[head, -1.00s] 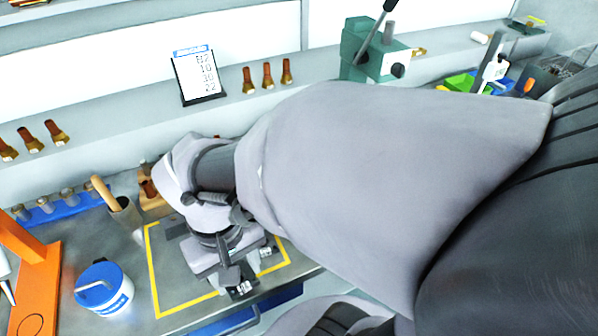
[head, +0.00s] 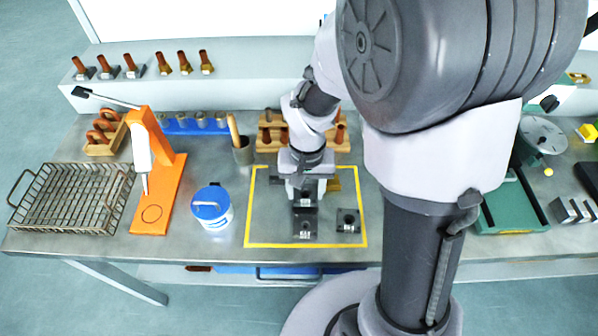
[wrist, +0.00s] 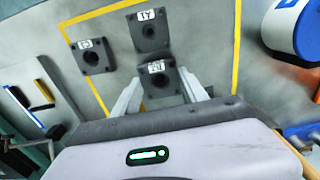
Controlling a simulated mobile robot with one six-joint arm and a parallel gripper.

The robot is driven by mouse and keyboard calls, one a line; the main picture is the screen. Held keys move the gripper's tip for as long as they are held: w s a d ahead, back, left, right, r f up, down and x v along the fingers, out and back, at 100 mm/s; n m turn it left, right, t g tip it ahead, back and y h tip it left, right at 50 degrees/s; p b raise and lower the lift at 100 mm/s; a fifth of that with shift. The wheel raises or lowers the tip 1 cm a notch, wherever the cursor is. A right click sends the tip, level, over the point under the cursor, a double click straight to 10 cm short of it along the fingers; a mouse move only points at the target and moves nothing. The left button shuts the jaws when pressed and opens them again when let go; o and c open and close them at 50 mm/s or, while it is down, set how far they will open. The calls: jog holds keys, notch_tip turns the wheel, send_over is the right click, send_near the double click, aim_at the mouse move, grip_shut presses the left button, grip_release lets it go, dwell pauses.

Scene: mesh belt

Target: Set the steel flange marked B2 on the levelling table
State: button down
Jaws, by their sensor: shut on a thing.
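My gripper (head: 304,196) is low over the yellow-taped square, pointing down. In the wrist view its two pale fingers (wrist: 161,93) are closed on the sides of a dark square flange (wrist: 160,84) with a central hole and a white label. I cannot read that label surely, nor tell whether the flange touches the bench. A second labelled flange (head: 304,224) lies just in front of it, and a third (head: 348,220) to the right; both show in the wrist view. A round grey plate (head: 543,135) on the right may be the levelling table; its identity is unclear.
A blue-lidded tub (head: 211,207) and an orange stand (head: 160,180) are left of the square. A wire basket (head: 70,198) lies far left. Wooden racks (head: 268,135) stand behind my gripper. A green base (head: 510,205) is right, beyond my arm.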

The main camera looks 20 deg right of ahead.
aim_at(307, 197)
jog(key=shift+f+b, duration=0.45)
jog(key=shift+f, duration=1)
jog(key=c, duration=0.6)
grip_release()
